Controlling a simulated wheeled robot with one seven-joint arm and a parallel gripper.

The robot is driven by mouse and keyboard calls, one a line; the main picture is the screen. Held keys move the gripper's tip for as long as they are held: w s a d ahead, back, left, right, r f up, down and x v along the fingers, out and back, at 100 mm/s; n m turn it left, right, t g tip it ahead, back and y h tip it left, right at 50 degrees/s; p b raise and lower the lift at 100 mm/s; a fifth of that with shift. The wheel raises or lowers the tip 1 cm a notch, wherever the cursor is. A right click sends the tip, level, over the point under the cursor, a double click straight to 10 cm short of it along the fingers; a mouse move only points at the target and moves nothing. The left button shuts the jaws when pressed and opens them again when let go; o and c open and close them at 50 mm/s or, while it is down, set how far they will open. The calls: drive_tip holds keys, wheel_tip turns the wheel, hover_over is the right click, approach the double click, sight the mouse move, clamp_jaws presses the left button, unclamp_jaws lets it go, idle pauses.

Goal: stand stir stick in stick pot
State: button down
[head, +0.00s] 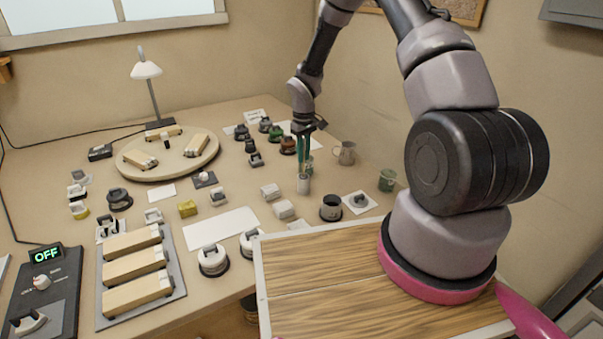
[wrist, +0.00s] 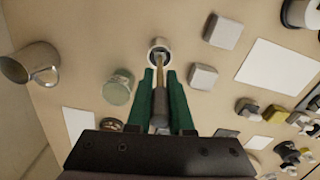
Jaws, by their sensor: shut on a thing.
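The stick pot (head: 304,185) is a small pale cylinder standing on the bench. In the wrist view its round mouth (wrist: 160,44) faces me just beyond my fingertips. My gripper (head: 304,156) points down above the pot, its green fingers shut on the stir stick (wrist: 159,75). The stick is thin and brown, and its far end meets the pot's mouth in the wrist view. I cannot tell how deep that end sits. The fingers hide part of the stick in the head view.
A grey mug (head: 344,153) and a green cup (head: 387,181) stand right of the pot. A greenish glass jar (wrist: 118,87) is close beside my fingers. White blocks (head: 284,209) and a dark cup (head: 331,207) stand nearby. A round board (head: 167,172) lies further left.

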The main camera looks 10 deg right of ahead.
sight(303, 176)
drive_tip(key=shift+f, duration=2.65)
drive_tip(key=shift+f, duration=0.2)
drive_tip(key=c, duration=0.8)
unclamp_jaws()
drive_tip(key=shift+r, duration=0.15)
